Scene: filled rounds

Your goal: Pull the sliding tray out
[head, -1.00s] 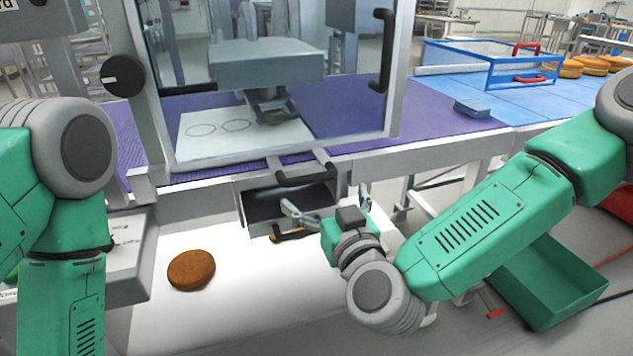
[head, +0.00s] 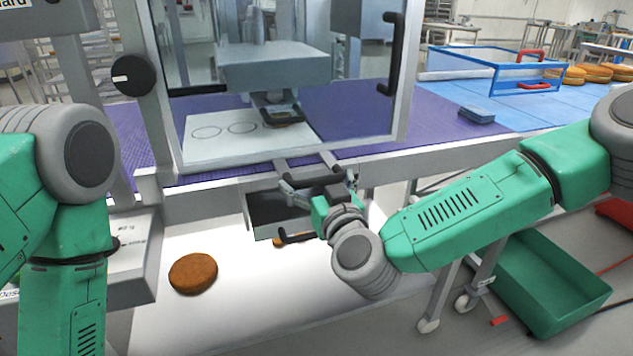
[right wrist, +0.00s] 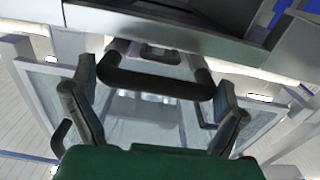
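The sliding tray shows as a white plate (head: 190,150) with circle outlines, lying inside the machine behind the clear door. Two grey rods run out under the door to a black bar handle (head: 288,179) at the front. My right gripper (head: 319,187) is at this handle, with its fingers apart. In the right wrist view, the black handle (right wrist: 155,84) lies between the open fingers of my right gripper (right wrist: 155,100), and I see no firm hold on it. My left arm is at the left edge; its gripper is out of view.
Below the handle is an open dark drawer (head: 268,212) with its own black handle. A brown round patty (head: 193,273) lies on the white surface at the lower left. A green bin (head: 545,285) stands at the lower right. A blue-framed guard (head: 500,72) is on the belt.

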